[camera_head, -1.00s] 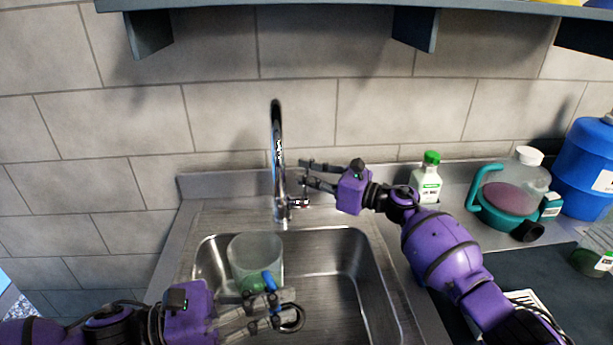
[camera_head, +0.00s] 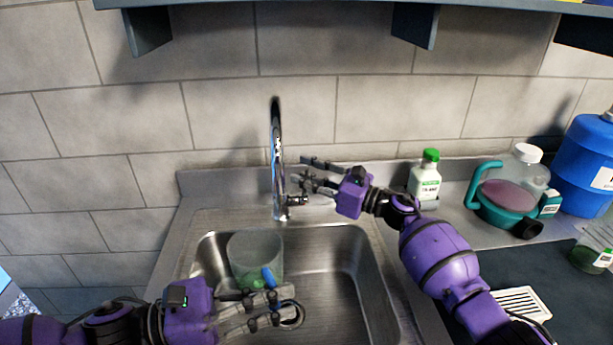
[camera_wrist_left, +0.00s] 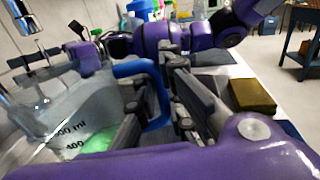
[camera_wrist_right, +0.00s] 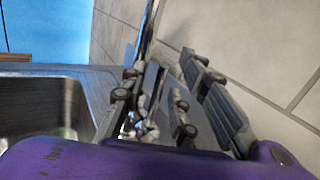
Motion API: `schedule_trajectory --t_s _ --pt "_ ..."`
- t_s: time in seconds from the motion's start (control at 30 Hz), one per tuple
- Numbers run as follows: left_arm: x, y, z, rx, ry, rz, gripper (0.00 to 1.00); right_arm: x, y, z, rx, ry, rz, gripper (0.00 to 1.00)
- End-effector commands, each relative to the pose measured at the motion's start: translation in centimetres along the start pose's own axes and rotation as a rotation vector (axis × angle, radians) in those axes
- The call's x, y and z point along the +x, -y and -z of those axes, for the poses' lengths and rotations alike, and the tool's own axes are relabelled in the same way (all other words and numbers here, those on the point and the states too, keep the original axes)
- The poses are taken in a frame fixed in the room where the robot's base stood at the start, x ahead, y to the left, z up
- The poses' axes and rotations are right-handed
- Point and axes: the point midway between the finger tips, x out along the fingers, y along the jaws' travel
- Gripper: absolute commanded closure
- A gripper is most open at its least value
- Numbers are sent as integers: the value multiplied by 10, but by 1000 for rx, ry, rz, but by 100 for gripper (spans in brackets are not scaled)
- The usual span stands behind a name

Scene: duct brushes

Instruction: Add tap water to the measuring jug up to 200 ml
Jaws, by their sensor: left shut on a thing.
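The clear measuring jug (camera_head: 256,252) is in the sink, below the tap (camera_head: 277,150), with green at its bottom. My left gripper (camera_head: 275,308) is shut on its blue handle (camera_head: 268,277). The left wrist view shows the jug (camera_wrist_left: 70,110) with printed marks, one reading 400, and the chrome spout (camera_wrist_left: 22,16) above its far side. I cannot read a liquid level, and no water stream is visible. My right gripper (camera_head: 310,174) is open beside the tap lever (camera_head: 298,200); its fingers (camera_wrist_right: 165,95) are apart in the right wrist view. Contact with the lever is unclear.
The steel sink (camera_head: 340,290) is free to the right of the jug. A green-capped bottle (camera_head: 425,180), a teal-handled jug of pink liquid (camera_head: 507,196) and a blue container (camera_head: 586,165) stand right. A shelf (camera_head: 330,6) hangs above.

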Motion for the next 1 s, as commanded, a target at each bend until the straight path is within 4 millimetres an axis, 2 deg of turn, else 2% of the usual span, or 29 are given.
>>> schedule_trajectory --t_s 0.17,0.4,0.6,0.73,1.0 --pt "0 0 -1 1 1 1 100 1 2 -13 -4 1 0 72" --pt "0 0 -1 1 1 1 100 4 5 -59 -7 0 -2 72" --pt "0 0 0 1 1 0 100 7 7 -89 -3 0 0 72" --pt "0 0 0 1 1 0 100 8 8 -98 -1 0 0 72" --pt "0 0 0 1 1 0 100 8 8 -100 0 0 0 72"
